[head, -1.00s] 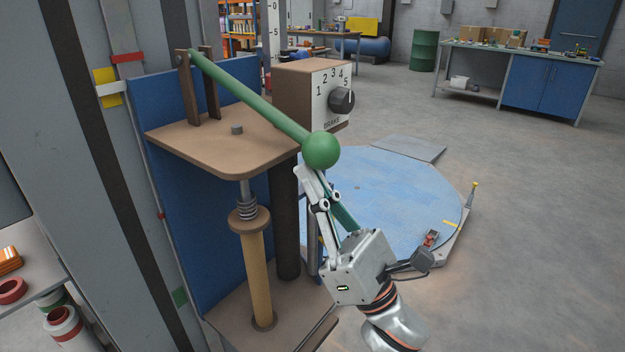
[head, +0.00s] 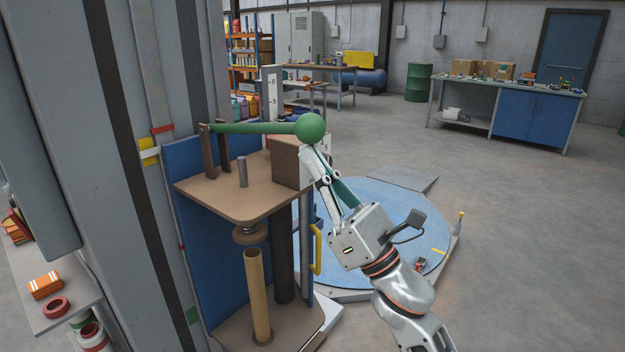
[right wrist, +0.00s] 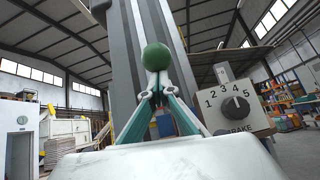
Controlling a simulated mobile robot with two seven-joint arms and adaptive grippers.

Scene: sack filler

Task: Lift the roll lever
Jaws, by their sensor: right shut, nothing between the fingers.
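The roll lever is a green bar (head: 255,128) ending in a green ball (head: 310,128). It runs nearly level from the brown posts (head: 215,150) on the brown top plate (head: 240,198). My right gripper (head: 313,155) is shut and empty, with its fingertips just under the ball. In the right wrist view the ball (right wrist: 156,56) sits at the fingertips, which seem to touch it from below. A tan roll (head: 257,290) stands upright on the lower plate. A brown disc (head: 250,234) is above it, clear of its top. My left gripper is not in view.
The numbered brake dial (right wrist: 235,105) is right of the gripper in the wrist view. A yellow handle (head: 317,250) is beside the dark column. A blue round platform (head: 385,220) lies behind my right arm. Open floor is at the right.

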